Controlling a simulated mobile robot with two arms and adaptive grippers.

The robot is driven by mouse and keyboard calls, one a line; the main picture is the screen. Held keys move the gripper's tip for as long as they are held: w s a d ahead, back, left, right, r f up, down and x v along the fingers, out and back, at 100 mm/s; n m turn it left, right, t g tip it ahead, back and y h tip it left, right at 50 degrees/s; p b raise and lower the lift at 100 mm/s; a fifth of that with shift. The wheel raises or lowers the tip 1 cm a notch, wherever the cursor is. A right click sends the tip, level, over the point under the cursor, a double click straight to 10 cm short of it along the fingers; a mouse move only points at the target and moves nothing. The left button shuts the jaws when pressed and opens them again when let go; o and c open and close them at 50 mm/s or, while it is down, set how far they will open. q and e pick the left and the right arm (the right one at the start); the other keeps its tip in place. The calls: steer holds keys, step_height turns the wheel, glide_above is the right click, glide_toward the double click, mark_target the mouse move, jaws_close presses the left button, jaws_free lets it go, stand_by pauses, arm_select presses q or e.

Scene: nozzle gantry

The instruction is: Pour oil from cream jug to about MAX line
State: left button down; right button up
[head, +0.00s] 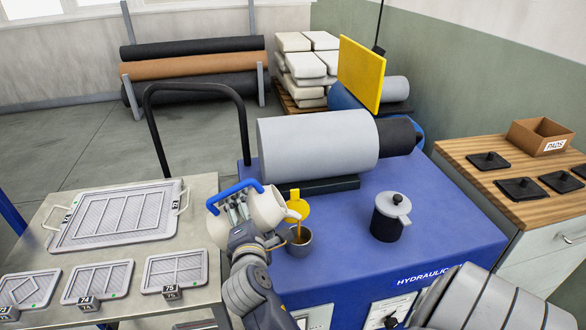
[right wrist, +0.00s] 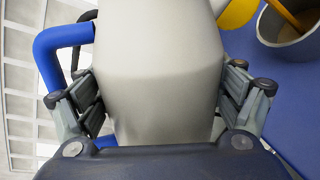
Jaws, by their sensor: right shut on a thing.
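My right gripper (head: 240,218) is shut on the cream jug (head: 265,206), which has a blue handle (head: 232,192). In the right wrist view its fingers (right wrist: 162,95) press on both sides of the jug (right wrist: 158,60). The jug is tilted to the right above a grey round filler opening (head: 299,244) on the blue unit. A thin amber oil stream (head: 299,229) runs from its spout into the opening. The opening (right wrist: 286,36) and the stream (right wrist: 286,14) also show in the right wrist view. My left gripper is out of view.
A yellow flap (head: 296,207) stands behind the opening. A grey lidded pot (head: 390,218) stands to the right on the blue unit (head: 440,235). A large grey cylinder (head: 318,145) lies behind. A table (head: 203,200) with framed panels is left, a wooden-topped cabinet (head: 495,198) right.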

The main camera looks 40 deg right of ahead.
mark_target(259, 202)
steer(key=shift+s+d+r+m+y+p, duration=0.15)
steer(key=shift+d+r+m+p, duration=0.2)
steer(key=shift+r+p, duration=0.35)
steer(key=shift+s+d+r+m+y+p, duration=0.15)
steer(key=shift+r+m+p, duration=0.35)
steer(key=shift+p, duration=0.25)
stand_by(2.3)
steer(key=shift+s+d+r+m+y+p, duration=0.15)
steer(key=shift+d+r+m+y+p, duration=0.15)
steer(key=shift+r+m+p, duration=0.45)
stand_by(3.5)
